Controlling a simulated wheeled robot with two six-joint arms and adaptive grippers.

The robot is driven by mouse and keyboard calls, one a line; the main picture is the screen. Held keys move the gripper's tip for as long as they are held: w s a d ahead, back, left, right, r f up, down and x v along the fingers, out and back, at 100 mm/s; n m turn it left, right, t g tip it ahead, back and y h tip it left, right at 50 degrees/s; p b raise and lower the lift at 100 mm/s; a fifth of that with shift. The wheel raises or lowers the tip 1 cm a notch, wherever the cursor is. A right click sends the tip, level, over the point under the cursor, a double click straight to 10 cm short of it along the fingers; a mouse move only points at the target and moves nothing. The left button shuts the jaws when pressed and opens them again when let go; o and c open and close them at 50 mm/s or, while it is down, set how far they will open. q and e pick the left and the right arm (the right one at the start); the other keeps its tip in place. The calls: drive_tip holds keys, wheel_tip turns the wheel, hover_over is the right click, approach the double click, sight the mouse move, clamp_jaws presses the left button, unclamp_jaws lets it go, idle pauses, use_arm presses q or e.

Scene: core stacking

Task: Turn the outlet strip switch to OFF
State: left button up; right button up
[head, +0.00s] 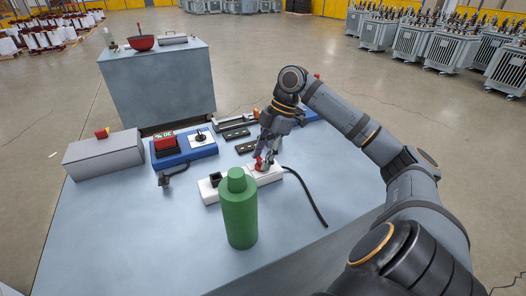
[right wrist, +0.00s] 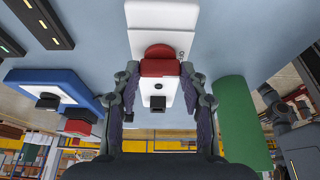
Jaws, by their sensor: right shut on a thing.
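The white outlet strip (head: 208,192) lies on the table, partly hidden behind a green bottle (head: 239,212) in the head view. Its red switch (right wrist: 159,62) shows in the right wrist view, with a black socket below it. My right gripper (head: 264,158) is down at the strip's right part, its fingers closed on the two sides of the red switch. The switch is mostly hidden by the fingers in the head view, and its on or off position is not clear. My left gripper is absent from the head view; dark parts of me at the right wrist view's right edge are unclear.
The green bottle stands upright close in front of the strip. A black cord (head: 307,194) curves off to the right. A blue box (head: 185,150) with a red display and a grey box (head: 104,154) stand to the left. Dark bars (head: 237,134) lie behind. The front left of the table is clear.

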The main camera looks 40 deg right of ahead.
idle(0.3)
drive_tip(key=o, duration=1.1)
drive_tip(key=shift+o, duration=0.2)
drive_tip(key=shift+r, duration=0.1)
drive_tip(key=w+v, duration=0.1)
drive_tip(key=v, duration=0.6)
drive_tip(key=shift+s+r, duration=0.2)
drive_tip(key=shift+s, duration=0.3)
drive_tip(key=shift+r, duration=0.1)
